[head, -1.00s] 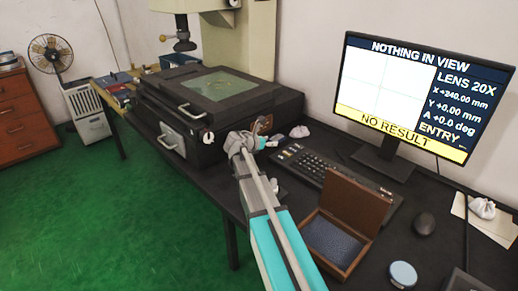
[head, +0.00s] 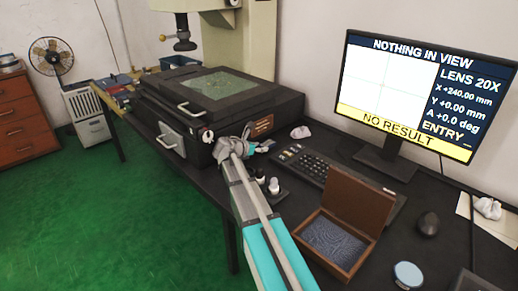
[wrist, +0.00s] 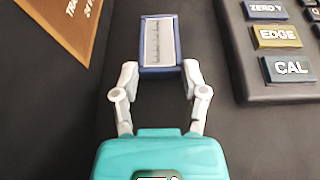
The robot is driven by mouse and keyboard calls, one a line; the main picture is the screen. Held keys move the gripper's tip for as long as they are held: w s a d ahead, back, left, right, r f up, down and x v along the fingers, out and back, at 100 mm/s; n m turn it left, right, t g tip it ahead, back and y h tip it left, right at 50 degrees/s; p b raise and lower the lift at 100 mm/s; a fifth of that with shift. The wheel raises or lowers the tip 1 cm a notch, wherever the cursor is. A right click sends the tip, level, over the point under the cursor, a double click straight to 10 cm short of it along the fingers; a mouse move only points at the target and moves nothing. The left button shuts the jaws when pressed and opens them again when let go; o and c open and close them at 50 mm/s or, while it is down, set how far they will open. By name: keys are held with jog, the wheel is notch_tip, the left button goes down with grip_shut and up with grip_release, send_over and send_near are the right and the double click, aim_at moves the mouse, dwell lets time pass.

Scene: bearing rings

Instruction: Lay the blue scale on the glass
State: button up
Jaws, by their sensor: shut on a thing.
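The blue scale (wrist: 160,42) is a small blue-framed plate with a pale graduated face. In the wrist view, my gripper (wrist: 160,73) is shut on its near end, one finger at each side. In the head view the scale (head: 264,146) is small beside my gripper (head: 248,145), in front of the measuring machine. Its height above the desk is hard to tell. The glass (head: 216,84) is a greenish pane in the machine's dark stage, behind and left of my gripper, and looks bare.
The keypad and keyboard (head: 305,165) lie just right of my gripper. An open wooden box (head: 349,200) with blue lining stands nearer. The monitor (head: 405,90) reads NOTHING IN VIEW. Small weights (head: 273,186) stand beside my arm. The machine's head (head: 181,38) hangs above the stage's far left.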

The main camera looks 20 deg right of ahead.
jog(key=shift+f, duration=0.15)
jog(key=o, duration=1.2)
jog(key=shift+r, duration=0.25)
jog(key=shift+s+a+r, duration=0.15)
jog(key=shift+a, duration=0.25)
jog(key=s+a, duration=0.1)
jog(key=a, duration=0.2)
jog(key=s+a, duration=0.2)
jog(key=a, duration=0.2)
jog(key=s+a, duration=0.1)
jog(key=a, duration=0.3)
jog(key=shift+s+a, duration=0.15)
jog(key=shift+a, duration=0.1)
